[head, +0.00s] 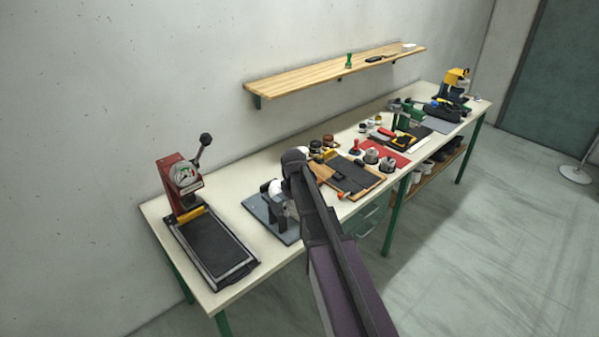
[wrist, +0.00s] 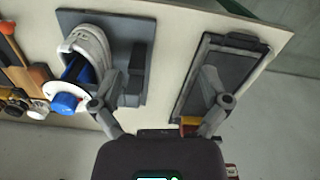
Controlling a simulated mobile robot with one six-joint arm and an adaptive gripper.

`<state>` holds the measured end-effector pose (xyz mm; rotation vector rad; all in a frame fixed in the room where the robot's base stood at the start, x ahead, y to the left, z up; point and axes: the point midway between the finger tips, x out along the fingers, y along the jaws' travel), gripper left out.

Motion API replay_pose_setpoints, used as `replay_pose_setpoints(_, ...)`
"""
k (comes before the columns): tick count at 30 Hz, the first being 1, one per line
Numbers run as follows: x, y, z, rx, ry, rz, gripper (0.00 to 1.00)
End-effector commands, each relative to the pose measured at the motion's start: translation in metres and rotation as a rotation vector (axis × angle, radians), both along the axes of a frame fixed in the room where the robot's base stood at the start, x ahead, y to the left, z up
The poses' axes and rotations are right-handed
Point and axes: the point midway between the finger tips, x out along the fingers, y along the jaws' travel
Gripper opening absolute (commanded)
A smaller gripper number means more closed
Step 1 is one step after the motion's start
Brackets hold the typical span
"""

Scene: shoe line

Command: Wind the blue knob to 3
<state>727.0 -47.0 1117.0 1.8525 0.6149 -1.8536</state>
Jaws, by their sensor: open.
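The blue knob (wrist: 65,102) shows in the wrist view at the left, with a white disc around or beside it; I cannot read any numbers on it. It sits at the near end of a white shoe (wrist: 92,48) on a grey plate (wrist: 108,18). A dark upright block (wrist: 136,70) stands on the plate beside the shoe. In the head view my arm covers much of this shoe (head: 273,188), and the knob cannot be made out. My gripper (wrist: 161,102) is open and empty, its fingers wide apart; the knob lies left of its left finger.
A red press (head: 183,180) with a gauge, lever and black tray (head: 215,246) stands at the bench's left end. Several tools, tins and a wooden board (head: 352,176) crowd the bench to the right. A wall shelf (head: 330,75) hangs behind. Bare bench lies between press and plate.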

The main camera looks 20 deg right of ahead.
Motion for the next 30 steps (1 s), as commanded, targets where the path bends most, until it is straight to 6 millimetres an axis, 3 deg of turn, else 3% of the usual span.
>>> replay_pose_setpoints(1, 0.028, -0.007, 0.017, 0.000, 0.000, 0.054, 0.96)
replay_pose_setpoints(3, 0.052, -0.015, 0.027, 0.000, 0.000, 0.138, 0.96)
replay_pose_setpoints(9, 0.120, -0.042, 0.058, 0.000, 0.000, 0.376, 0.96)
replay_pose_setpoints(15, 0.173, -0.066, 0.080, 0.001, 0.000, 0.577, 0.96)
replay_pose_setpoints(21, 0.195, -0.077, 0.089, 0.001, 0.000, 0.681, 0.96)
replay_pose_setpoints(30, 0.196, -0.078, 0.088, 0.001, 0.000, 0.696, 0.96)
